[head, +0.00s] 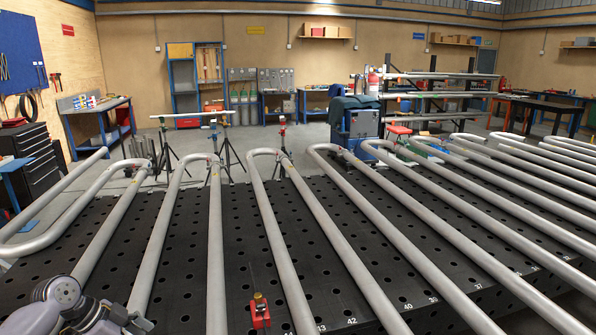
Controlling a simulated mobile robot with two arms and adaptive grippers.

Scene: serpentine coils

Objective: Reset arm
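My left arm reaches in at the bottom left corner, and what looks like its gripper (138,323) shows small and dark at the bottom edge. It is beside or over a grey serpentine pipe (158,235); I cannot tell whether it touches it. Its fingers are too small and cut off to read as open or shut. My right arm and gripper are not in view. Long grey coil pipes with U-bends lie across a black perforated table (185,290).
A red device (260,314) with a thin upright rod stands on the table between pipes. Tripod stands (225,150) are behind the far edge. A blue machine (355,128), a pipe rack (440,95) and a black tool cabinet (32,160) stand farther back. Open floor lies between.

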